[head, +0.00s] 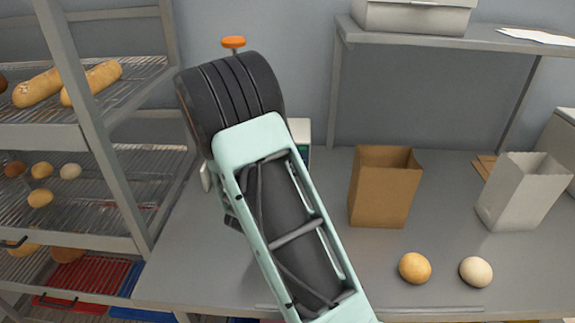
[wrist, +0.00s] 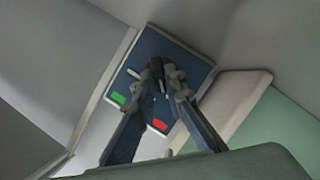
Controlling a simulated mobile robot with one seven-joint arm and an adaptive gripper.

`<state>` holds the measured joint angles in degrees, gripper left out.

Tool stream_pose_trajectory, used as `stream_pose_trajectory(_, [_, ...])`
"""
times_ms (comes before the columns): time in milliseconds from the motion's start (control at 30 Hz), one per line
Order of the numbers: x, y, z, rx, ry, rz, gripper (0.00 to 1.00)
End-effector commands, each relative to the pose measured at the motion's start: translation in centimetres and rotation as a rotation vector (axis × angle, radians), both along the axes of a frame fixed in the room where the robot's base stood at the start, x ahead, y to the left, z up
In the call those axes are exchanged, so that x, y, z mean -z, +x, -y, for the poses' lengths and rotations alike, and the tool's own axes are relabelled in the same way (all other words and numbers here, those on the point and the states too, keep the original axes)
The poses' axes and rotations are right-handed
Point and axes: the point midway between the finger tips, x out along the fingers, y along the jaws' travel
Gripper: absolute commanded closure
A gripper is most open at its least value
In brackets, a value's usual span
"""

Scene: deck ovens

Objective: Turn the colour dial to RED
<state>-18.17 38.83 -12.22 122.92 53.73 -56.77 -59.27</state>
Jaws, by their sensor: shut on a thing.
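In the wrist view the colour dial's dark blue panel (wrist: 188,68) faces me, with a green patch (wrist: 117,98) at its left corner and a red patch (wrist: 160,125) lower down. My gripper (wrist: 162,76) reaches over the middle of the panel, its fingers closed on the dial knob, which they mostly hide. A small pale mark shows left of the fingertips. I cannot tell which colour the knob points to. In the head view my arm covers the gripper and the dial; only an edge of a pale box with a green part (head: 301,132) shows behind it.
A brown paper bag (head: 383,187), a white paper bag (head: 522,190), a bread roll (head: 415,268) and a paler roll (head: 476,271) stand on the grey counter (head: 330,275). A rack (head: 100,165) with bread is at left. A shelf (head: 440,38) hangs above.

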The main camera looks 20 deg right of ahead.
Motion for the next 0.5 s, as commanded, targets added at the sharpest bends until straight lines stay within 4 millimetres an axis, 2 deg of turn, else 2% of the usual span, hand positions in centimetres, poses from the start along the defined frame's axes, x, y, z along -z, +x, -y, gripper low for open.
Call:
stream_pose_trajectory(200, [-0.19,0.19,-0.12,-0.002,-0.101,-0.038,1.0])
stream_pose_trajectory(500, [-0.11,0.24,-0.07,0.0,-0.156,-0.058,1.0])
